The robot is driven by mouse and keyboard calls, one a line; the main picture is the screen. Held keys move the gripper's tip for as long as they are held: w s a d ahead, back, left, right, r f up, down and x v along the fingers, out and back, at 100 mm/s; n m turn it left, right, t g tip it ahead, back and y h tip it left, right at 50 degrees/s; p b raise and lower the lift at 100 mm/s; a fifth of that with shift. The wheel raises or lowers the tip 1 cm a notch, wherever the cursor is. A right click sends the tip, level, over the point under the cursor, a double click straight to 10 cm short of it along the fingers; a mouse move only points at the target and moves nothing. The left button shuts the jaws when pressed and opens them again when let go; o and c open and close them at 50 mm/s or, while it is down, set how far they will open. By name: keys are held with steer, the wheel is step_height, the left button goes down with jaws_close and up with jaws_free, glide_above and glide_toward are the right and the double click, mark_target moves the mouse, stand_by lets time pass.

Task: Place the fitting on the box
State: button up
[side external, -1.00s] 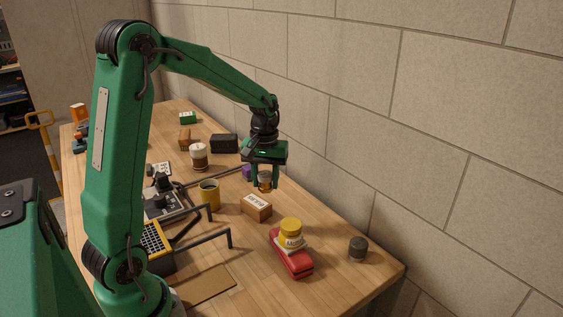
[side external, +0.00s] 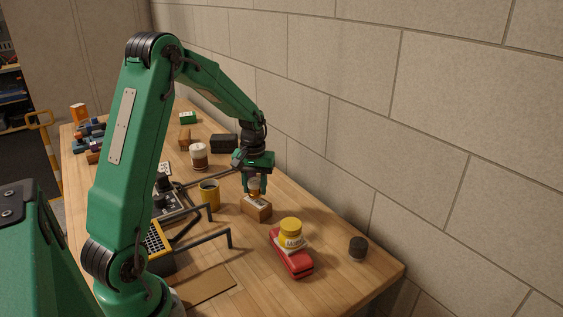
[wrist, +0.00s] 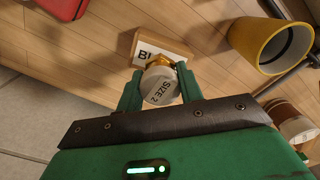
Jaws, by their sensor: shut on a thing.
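The fitting (side external: 254,187), a small brass piece with a pale band, is held between the fingers of my gripper (side external: 255,184). In the wrist view the fitting (wrist: 160,88) shows a "SIZE 2" label, between the two green fingers of my gripper (wrist: 158,86). The box (side external: 257,211), small and brown with a white label, stands on the table just below the fitting. In the wrist view the box (wrist: 178,48) is partly hidden behind the fitting. I cannot tell whether the fitting touches the box top.
Black hook bars (side external: 216,239) stick out in front left. The wall borders the right side.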

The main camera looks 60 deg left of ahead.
mark_target(255, 181)
steer(key=shift+f, duration=0.95)
steer(key=shift+f, duration=0.1)
steer(key=o, duration=1)
step_height(255, 181, up, 12)
steer(key=shift+r, duration=0.1)
